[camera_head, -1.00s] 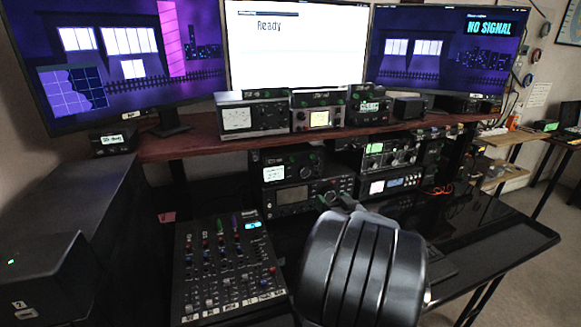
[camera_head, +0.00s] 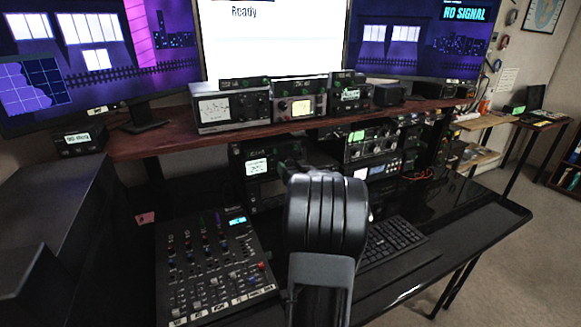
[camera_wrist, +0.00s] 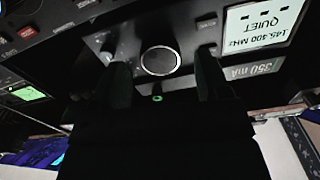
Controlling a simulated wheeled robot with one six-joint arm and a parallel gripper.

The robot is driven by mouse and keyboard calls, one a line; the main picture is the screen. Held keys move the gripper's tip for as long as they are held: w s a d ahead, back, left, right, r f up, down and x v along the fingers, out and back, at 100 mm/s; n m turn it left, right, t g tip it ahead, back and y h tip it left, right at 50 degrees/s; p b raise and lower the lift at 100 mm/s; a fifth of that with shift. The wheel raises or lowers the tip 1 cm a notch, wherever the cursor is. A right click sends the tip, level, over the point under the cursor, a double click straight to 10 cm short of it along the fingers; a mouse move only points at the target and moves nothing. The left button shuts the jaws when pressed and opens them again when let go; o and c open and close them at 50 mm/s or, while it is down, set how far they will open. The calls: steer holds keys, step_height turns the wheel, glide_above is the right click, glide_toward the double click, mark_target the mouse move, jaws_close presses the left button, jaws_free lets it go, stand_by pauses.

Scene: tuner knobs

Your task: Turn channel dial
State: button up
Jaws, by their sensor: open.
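A round dial (camera_wrist: 160,60) with a pale rim and dark face shows in the wrist view, on the dark front of a radio. In the head view the radio with a lit display (camera_head: 257,165) stands under the shelf. My arm hides most of the gripper and the dial there. I cannot read a label for the dial.
More radios (camera_head: 370,142) stand close to the right under the shelf (camera_head: 160,146). A mixer (camera_head: 215,265) lies on the desk at left and a keyboard (camera_head: 392,240) at right. The right end of the desk (camera_head: 480,215) is clear.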

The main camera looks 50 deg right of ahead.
steer(key=shift+w+d, duration=0.2)
steer(key=shift+w, duration=0.45)
steer(key=c, duration=0.9)
steer(key=shift+f+n+b, duration=0.25)
steer(key=shift+n+b, duration=0.65)
steer(key=shift+b, duration=0.2)
steer(key=shift+c, duration=0.2)
steer(key=shift+n+b, duration=0.4)
steer(key=shift+n, duration=0.2)
steer(key=shift+r+n, duration=0.25)
steer(key=shift+n, duration=0.25)
steer(key=o, duration=0.9)
steer(key=shift+o, duration=0.2)
